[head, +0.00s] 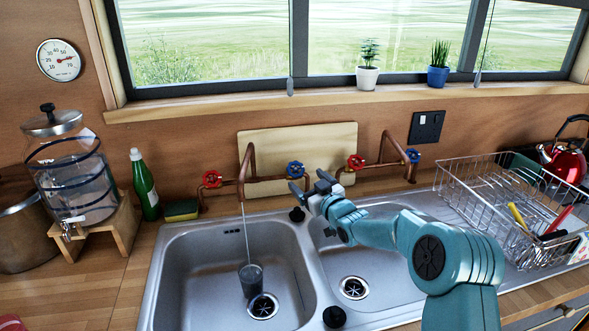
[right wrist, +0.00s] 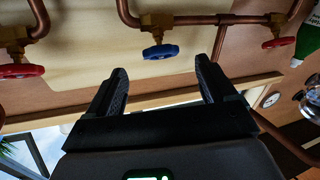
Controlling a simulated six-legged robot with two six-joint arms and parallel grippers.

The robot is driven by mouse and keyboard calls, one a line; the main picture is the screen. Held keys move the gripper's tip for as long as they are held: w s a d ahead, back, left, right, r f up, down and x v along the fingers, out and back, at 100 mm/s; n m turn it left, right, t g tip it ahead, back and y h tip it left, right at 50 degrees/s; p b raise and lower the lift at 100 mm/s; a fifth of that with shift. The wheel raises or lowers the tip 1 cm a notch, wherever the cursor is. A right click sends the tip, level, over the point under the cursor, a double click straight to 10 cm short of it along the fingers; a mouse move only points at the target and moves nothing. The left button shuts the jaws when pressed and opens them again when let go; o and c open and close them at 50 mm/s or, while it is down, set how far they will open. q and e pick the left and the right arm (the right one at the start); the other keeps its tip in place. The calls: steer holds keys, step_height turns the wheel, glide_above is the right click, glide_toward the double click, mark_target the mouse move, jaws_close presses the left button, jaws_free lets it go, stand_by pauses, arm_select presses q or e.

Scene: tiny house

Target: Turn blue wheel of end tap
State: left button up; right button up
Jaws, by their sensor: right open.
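Two copper taps stand behind the sink. The left tap (head: 246,165) has a red wheel (head: 212,179) on its left and a blue wheel (head: 295,169) on its right. The right tap (head: 385,145) has a red wheel (head: 356,162) and, at its right end, a blue wheel (head: 412,156). My right gripper (head: 308,186) is open and empty, just in front of the left tap's blue wheel. In the right wrist view this blue wheel (right wrist: 160,51) appears just beyond the gap between the open fingertips (right wrist: 160,70), not gripped. My left gripper is not in view.
Water runs from the left tap into a glass (head: 251,280) in the left basin (head: 190,265). A cutting board (head: 335,135) leans behind the taps. A wire dish rack (head: 490,200) stands right; a green bottle (head: 146,188), sponge (head: 181,210) and water dispenser (head: 75,170) stand left.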

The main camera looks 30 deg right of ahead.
mark_target(297, 171)
steer(key=w+p, duration=0.2)
steer(key=w, duration=0.5)
steer(key=shift+w, duration=0.3)
steer(key=c, duration=1)
steer(key=m+h+b, duration=0.2)
steer(key=b, duration=0.7)
steer(key=shift+f, duration=0.15)
steer(key=shift+c, duration=0.2)
steer(key=shift+r+m+h+b, duration=0.25)
steer(key=shift+m+h+b, duration=0.05)
steer(key=shift+m+b, duration=0.1)
